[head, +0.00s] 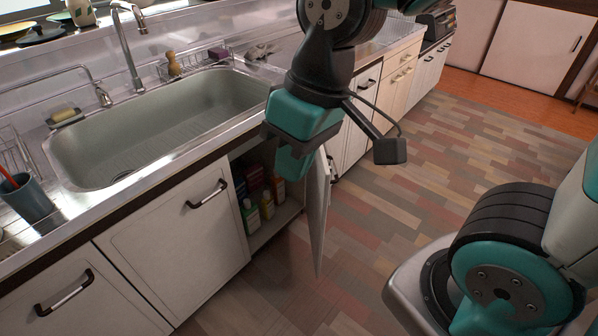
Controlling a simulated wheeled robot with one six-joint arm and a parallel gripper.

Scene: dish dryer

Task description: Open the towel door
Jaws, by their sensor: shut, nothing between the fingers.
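A white cabinet door (318,215) under the counter, right of the sink, stands swung out from the cabinet front, seen nearly edge-on. I cannot tell whether it is the towel door; no towel shows. Its opening (262,235) shows several bottles and boxes (253,205) inside. My gripper (293,165) is pointing down at the opening, just left of the open door's upper part. It is shut and empty. I cannot tell whether it touches the door, and my arm hides the door's top and the counter edge there.
A closed white door with a dark handle (207,194) is left of the opening, and another closed door (80,305) is farther left. The steel sink (160,125) and counter are above. A dark handle (333,168) shows beside the open door. The wooden floor (440,150) at right is clear.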

